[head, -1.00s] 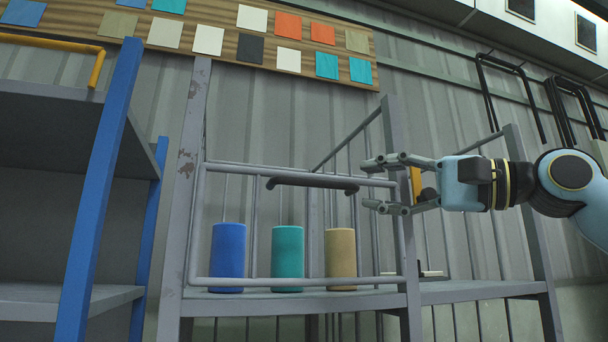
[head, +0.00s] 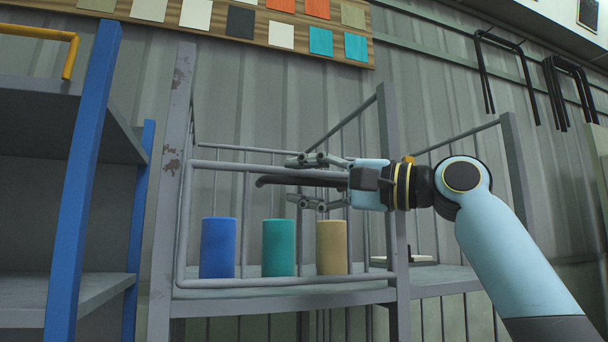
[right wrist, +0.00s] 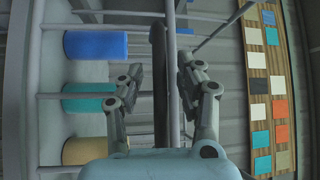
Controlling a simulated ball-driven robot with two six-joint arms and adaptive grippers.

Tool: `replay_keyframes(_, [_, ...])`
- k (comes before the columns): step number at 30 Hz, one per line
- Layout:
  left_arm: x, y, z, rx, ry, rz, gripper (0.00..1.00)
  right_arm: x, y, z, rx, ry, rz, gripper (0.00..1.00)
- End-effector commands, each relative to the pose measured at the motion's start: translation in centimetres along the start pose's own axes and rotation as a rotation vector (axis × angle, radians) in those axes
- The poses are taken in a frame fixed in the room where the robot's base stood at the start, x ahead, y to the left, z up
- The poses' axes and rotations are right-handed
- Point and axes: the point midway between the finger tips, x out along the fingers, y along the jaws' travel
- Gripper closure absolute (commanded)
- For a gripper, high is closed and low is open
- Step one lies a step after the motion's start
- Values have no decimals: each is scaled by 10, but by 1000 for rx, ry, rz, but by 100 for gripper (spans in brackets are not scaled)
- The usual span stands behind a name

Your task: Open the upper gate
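The upper gate (head: 248,222) is a grey barred frame across the front of the upper shelf bay and appears closed. Its dark bar handle (head: 272,181) runs along the top rail and also shows in the right wrist view (right wrist: 159,75). My right gripper (head: 295,181) comes from the right, with one finger above the handle and one below it. In the right wrist view my right gripper (right wrist: 160,66) is open, with the handle and top rail between its fingers and gaps on both sides. The gripper hides the handle's right part. My left gripper is not in view.
Blue (head: 218,247), teal (head: 279,248) and tan (head: 331,247) cylinders stand on the shelf behind the gate bars. A grey post (head: 392,215) rises at the gate's right. A blue-posted rack (head: 88,165) stands close on the left.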

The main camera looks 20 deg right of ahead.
Motion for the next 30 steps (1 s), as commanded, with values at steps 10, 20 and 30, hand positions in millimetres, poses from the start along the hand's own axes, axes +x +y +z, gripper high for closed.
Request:
replay_keyframes(10, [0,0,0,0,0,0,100,2,1,0,0,0,1,72])
replay_keyframes(20, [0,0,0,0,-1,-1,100,1,1,0,1,0,2,100])
replay_keyframes(30, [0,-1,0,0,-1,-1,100,1,3,0,0,0,4,100])
